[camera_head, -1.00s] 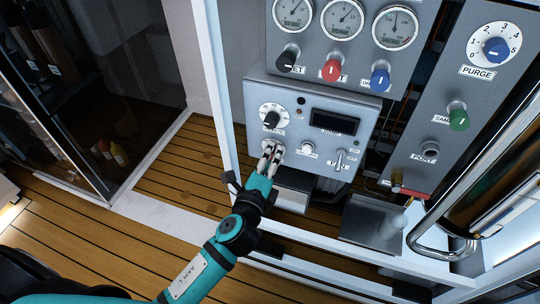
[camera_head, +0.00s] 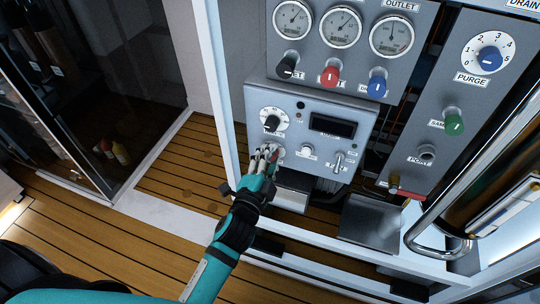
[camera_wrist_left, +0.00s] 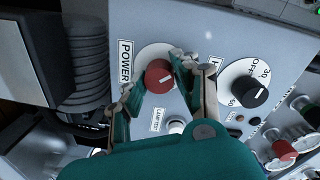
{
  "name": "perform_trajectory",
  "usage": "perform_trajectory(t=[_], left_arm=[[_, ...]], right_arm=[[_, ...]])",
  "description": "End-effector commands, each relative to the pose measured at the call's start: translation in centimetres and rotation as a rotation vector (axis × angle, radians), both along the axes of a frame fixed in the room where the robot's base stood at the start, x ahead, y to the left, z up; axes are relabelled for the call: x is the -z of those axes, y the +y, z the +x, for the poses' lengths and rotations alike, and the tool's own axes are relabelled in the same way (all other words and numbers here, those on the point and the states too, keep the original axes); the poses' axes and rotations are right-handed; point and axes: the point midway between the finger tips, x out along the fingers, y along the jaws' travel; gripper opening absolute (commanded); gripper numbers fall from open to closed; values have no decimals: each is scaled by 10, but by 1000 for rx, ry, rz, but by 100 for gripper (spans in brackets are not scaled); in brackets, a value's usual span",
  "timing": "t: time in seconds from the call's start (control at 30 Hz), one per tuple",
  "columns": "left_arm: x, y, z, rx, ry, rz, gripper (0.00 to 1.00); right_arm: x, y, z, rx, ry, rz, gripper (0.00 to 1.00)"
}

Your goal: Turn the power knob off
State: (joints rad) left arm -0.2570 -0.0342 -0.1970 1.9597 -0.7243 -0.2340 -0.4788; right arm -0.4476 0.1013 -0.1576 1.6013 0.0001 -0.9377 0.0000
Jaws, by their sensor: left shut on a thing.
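In the head view the red knob (camera_head: 274,145) shows in part at the lower left of the grey control panel (camera_head: 337,100). My left gripper (camera_wrist_left: 156,88) is shut on the knob, one finger on each side of it. In the head view my left gripper (camera_head: 264,157) reaches up to the panel and covers part of the knob. My right gripper is in neither view.
A black knob (camera_head: 272,122) is above the power knob. A white lamp-test button (camera_wrist_left: 177,127) and a toggle switch (camera_head: 339,161) are also on this panel. Gauges (camera_head: 342,26) and coloured knobs are above. A white frame post (camera_head: 222,90) stands close on the left.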

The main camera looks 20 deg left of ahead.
Motion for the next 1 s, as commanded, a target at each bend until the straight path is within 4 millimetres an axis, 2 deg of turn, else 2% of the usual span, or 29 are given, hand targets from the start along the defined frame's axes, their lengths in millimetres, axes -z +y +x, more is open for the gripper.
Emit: perform_trajectory(t=[0.3, 0.73, 0.77, 0.9, 1.0], left_arm=[[1, 1, 0, -2, 5, -75, 0], [1, 1, 0, -2, 6, -82, 0], [1, 1, 0, -2, 6, -82, 34], [1, 1, 0, -2, 5, -81, 52], [1, 1, 0, -1, 4, -81, 53]], right_arm=[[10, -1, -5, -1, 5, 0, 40], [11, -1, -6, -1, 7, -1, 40], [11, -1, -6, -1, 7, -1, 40], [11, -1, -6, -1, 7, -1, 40], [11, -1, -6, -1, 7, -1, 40]])
